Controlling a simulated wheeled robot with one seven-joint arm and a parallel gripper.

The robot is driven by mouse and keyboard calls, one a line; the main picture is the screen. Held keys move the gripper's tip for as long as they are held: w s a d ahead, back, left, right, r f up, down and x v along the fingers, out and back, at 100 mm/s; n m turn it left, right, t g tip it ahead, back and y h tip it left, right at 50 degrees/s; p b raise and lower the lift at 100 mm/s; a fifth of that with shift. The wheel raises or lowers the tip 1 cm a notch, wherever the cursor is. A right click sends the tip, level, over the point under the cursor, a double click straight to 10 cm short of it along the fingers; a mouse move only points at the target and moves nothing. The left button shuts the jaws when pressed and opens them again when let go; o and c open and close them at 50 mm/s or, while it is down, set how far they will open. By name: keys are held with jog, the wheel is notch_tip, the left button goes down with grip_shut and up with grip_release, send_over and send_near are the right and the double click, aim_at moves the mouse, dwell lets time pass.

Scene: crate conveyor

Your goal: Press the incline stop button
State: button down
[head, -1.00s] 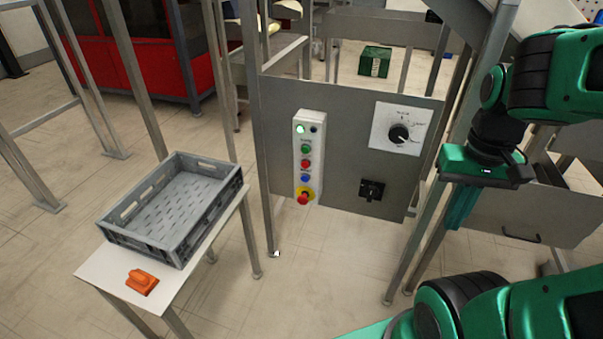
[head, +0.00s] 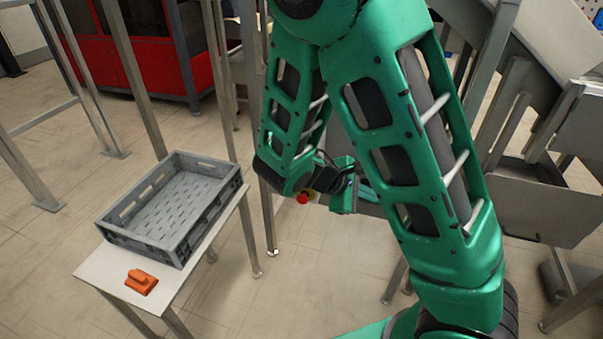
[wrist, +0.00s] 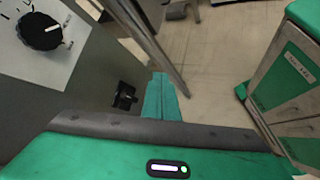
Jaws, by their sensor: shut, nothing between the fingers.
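The button box with its green, red and blue buttons is hidden behind my arm in the head view. Only its red mushroom button (head: 303,198) with a bit of yellow collar shows under my wrist. Which button is the incline stop cannot be read. My gripper (wrist: 161,82) is shut and empty, its teal fingers together in the wrist view. In the head view, my gripper (head: 370,194) is right of the red mushroom button, in front of the panel, partly hidden by my arm. Contact with the panel cannot be told.
In the wrist view, the grey panel carries a black rotary dial (wrist: 40,31) and a black switch (wrist: 124,96). A grey crate (head: 130,243) and an orange object (head: 141,282) are on a white table (head: 185,285) at left. Metal posts flank the panel.

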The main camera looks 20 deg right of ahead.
jog(key=w+a+f+n+t, duration=0.1)
jog(key=w+a+n+t, duration=0.3)
jog(key=a+n+t, duration=0.3)
jog(key=w+a+f+n+t, duration=0.2)
jog(key=w+a+n+t, duration=0.2)
jog(key=a+n+t, duration=0.3)
jog(key=a+n, duration=0.4)
jog(key=a, duration=0.4)
jog(key=shift+w+f+n, duration=0.15)
jog(key=shift+n, duration=0.15)
jog(key=x, duration=1.4)
